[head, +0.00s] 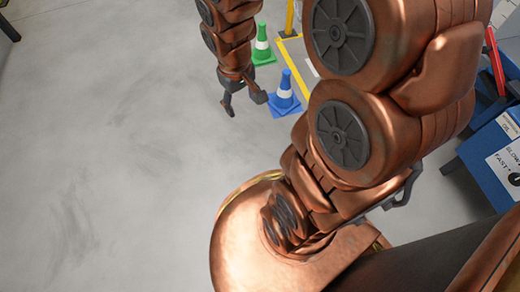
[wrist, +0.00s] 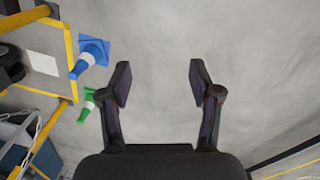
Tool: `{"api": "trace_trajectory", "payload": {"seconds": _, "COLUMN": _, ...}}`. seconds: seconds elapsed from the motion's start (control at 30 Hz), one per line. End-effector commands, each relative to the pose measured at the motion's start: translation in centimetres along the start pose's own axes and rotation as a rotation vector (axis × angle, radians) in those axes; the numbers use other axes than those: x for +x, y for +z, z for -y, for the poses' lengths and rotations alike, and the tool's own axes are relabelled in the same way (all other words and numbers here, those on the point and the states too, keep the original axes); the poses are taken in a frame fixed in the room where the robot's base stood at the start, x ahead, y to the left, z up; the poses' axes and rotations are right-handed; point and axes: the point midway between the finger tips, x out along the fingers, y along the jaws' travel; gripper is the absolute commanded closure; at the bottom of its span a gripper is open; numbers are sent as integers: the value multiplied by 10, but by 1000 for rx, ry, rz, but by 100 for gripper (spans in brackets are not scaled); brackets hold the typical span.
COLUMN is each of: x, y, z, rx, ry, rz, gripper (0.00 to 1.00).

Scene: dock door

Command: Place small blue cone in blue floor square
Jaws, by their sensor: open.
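The small blue cone (head: 285,92), with a white band, stands upright on the floor near a yellow line. It also shows in the wrist view at upper left (wrist: 85,60). A flat blue square surface (wrist: 99,47) lies around its foot; I cannot tell whether this is only the cone's base or the blue floor square too. My gripper (head: 243,103) hangs just left of the cone in the head view, apart from it. In the wrist view its two fingers (wrist: 158,83) are spread with only bare floor between them.
A green cone (head: 262,47) stands beyond the blue one, by a yellow post (head: 289,17) and yellow floor lines. A blue cart or bin (head: 490,160) is at the right. The grey floor (head: 110,130) at left is clear.

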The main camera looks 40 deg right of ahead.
Motion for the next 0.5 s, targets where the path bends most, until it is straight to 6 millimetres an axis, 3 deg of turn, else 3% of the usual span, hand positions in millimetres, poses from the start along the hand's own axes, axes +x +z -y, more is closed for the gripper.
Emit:
{"api": "trace_trajectory", "payload": {"seconds": 0.1, "x": -18, "y": 47, "z": 21, "rx": -1, "ry": -11, "rz": 77, "gripper": 37}}
{"api": "trace_trajectory", "payload": {"seconds": 0.3, "x": -37, "y": 120, "z": 50, "rx": 1, "ry": -43, "rz": 207, "gripper": 37}}
{"api": "trace_trajectory", "payload": {"seconds": 0.5, "x": -47, "y": 157, "z": 64, "rx": 2, "ry": -65, "rz": 272, "gripper": 37}}
